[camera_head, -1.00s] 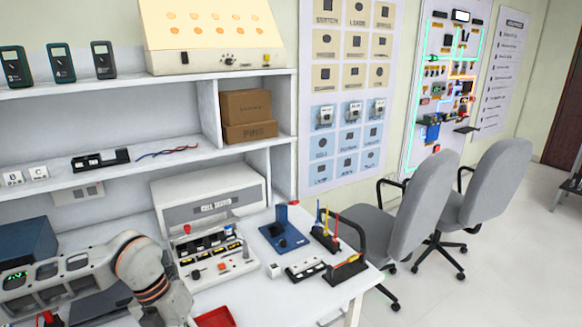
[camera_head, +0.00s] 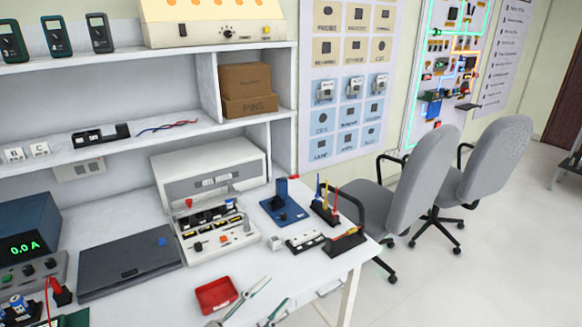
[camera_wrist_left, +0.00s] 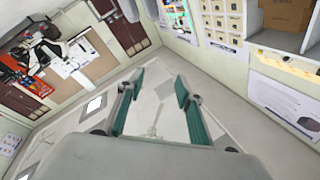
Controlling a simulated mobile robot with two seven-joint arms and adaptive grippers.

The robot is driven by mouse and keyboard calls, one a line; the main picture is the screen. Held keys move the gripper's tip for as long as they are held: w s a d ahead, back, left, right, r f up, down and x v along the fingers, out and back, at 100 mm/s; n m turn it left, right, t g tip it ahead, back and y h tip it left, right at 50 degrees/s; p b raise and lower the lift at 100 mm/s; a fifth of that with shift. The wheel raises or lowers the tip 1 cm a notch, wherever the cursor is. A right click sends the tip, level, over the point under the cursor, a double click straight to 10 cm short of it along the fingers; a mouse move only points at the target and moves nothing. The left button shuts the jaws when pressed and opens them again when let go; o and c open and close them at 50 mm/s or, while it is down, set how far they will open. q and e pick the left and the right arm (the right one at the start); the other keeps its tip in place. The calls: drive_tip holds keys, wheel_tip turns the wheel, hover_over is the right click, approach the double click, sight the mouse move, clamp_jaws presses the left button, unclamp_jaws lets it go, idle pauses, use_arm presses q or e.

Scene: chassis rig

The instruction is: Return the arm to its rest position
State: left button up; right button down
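My left gripper (camera_head: 272,293) shows at the bottom middle of the head view, beside the front edge of the white workbench (camera_head: 190,292). Its two pale fingers are spread apart. In the left wrist view the green-padded fingers (camera_wrist_left: 158,88) are open with nothing between them, and the floor and far wall show beyond. Most of the left arm is outside the head view. My right gripper is in neither view.
A red tray (camera_head: 216,294) lies left of the gripper. A white panel unit (camera_head: 212,217), blue stand (camera_head: 283,205), tool rack (camera_head: 347,238), dark flat case (camera_head: 130,262) and power supply (camera_head: 25,235) stand on the bench. Grey chairs (camera_head: 425,180) stand right, with open floor.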

use_arm(q)
drive_tip(key=s+a+f+n+g+y, duration=0.1)
drive_tip(key=s+a+f+n+y, duration=0.2)
drive_tip(key=f, duration=0.6)
drive_tip(key=s+a+f+n+g+y, duration=0.1)
drive_tip(key=s+a+f+n+y, duration=0.3)
drive_tip(key=a+f, duration=0.4)
drive_tip(key=s+a+f+n+g+y, duration=0.2)
drive_tip(key=s+a+f+n+y, duration=0.2)
drive_tip(key=f, duration=0.5)
drive_tip(key=s+a, duration=0.1)
drive_tip(key=s, duration=0.1)
drive_tip(key=shift+s+a+f+n, duration=0.3)
drive_tip(key=shift+n, duration=0.1)
